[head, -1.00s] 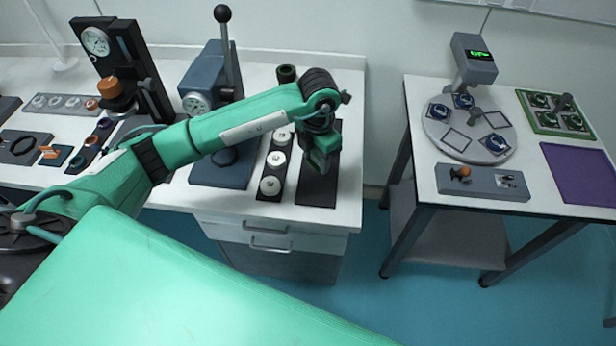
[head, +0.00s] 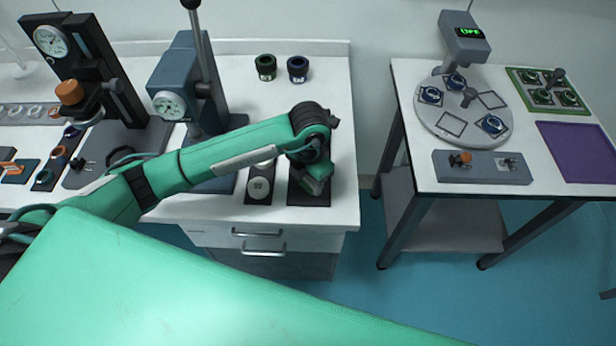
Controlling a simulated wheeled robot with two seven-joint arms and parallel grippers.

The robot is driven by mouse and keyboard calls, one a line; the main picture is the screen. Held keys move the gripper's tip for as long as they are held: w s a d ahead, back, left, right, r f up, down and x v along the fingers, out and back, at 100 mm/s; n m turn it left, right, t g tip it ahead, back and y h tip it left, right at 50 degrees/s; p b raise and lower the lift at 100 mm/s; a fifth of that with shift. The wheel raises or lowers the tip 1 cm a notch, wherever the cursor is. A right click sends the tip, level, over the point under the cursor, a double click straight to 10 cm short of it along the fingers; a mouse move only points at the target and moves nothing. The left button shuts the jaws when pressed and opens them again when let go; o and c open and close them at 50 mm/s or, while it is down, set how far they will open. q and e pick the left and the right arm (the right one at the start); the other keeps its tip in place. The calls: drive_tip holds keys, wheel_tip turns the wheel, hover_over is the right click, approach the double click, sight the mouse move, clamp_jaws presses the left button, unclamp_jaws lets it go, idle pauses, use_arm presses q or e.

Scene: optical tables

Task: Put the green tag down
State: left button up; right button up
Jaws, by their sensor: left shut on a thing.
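My left gripper (head: 317,186) points down over a dark rectangular mat (head: 309,200) near the right front of the left table. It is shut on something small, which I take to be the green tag. The tag cannot be told apart from the green gripper parts at this size. The gripper covers the middle of the mat, and I cannot tell whether what it holds touches the mat. My right gripper is not in view.
Beside the mat on the left lies a dark strip with white discs (head: 258,188). A blue lever press (head: 189,88) stands further left. The right table, across a gap, holds a round turntable (head: 449,128) and a purple mat (head: 582,150).

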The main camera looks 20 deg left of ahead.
use_arm(q)
drive_tip(key=shift+f, duration=0.25)
drive_tip(key=o, duration=1)
drive_tip(key=shift+w+a, duration=0.15)
drive_tip(key=shift+w, duration=0.05)
drive_tip(key=shift+c, duration=0.2)
drive_tip(key=shift+s, duration=0.1)
drive_tip(key=shift+r+p, duration=0.35)
drive_tip(key=shift+r, duration=0.15)
wheel_tip(320, 180, up, 12)
drive_tip(key=p, duration=0.6)
drive_tip(key=shift+f, duration=0.25)
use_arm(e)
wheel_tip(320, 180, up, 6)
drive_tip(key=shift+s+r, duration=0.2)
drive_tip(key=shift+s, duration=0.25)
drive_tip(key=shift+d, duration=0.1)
